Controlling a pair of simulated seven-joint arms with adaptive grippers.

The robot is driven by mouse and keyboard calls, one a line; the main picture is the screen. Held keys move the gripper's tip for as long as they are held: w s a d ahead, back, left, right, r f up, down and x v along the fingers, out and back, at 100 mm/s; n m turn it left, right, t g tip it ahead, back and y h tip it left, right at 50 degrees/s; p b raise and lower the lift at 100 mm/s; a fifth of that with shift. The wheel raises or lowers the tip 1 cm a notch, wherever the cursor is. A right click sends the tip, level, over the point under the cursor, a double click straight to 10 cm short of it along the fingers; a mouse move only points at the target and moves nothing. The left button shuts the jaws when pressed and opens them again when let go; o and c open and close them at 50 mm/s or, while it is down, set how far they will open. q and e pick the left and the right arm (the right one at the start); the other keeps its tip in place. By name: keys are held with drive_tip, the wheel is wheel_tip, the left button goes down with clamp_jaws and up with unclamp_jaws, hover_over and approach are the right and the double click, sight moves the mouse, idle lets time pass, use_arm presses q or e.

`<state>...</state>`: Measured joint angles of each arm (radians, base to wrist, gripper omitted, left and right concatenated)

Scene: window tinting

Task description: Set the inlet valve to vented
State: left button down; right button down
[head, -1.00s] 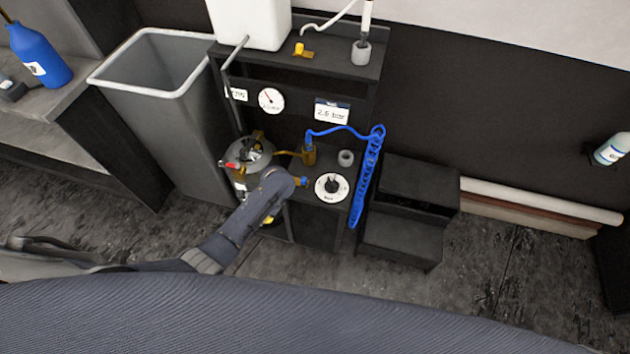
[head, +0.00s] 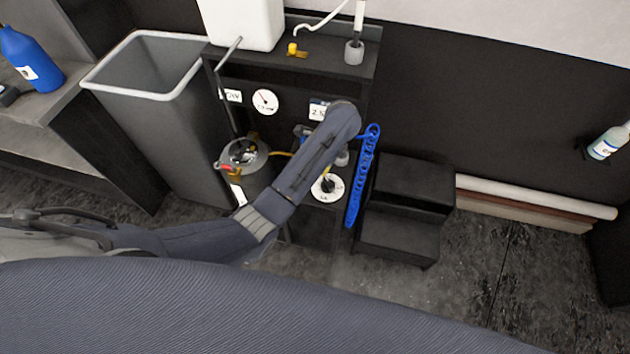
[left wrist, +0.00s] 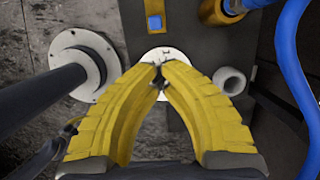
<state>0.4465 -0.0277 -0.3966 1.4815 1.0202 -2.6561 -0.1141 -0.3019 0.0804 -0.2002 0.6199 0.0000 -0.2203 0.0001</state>
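A white round dial (head: 320,192) with a dark knob lies on the lower shelf of the black stand. I take it to be the valve; its lettering is too small to read. My left gripper (left wrist: 161,68) has yellow fingers that lean together over the dial, which also shows in the left wrist view (left wrist: 160,53). A small dark part lies between the fingertips; I cannot tell whether they touch it. In the head view my forearm hides most of the gripper, and a bit of yellow shows at the knob. My right gripper is not in view.
A metal pot (head: 257,158) stands left of the dial. A blue coiled hose (head: 357,190) hangs to its right. Black steps (head: 405,235) stand at the right.

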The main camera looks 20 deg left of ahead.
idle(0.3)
use_arm(q)
drive_tip(key=shift+x, duration=5.05)
drive_tip(key=a, duration=0.3)
drive_tip(key=shift+s+a, duration=0.1)
drive_tip(key=shift+a, duration=0.25)
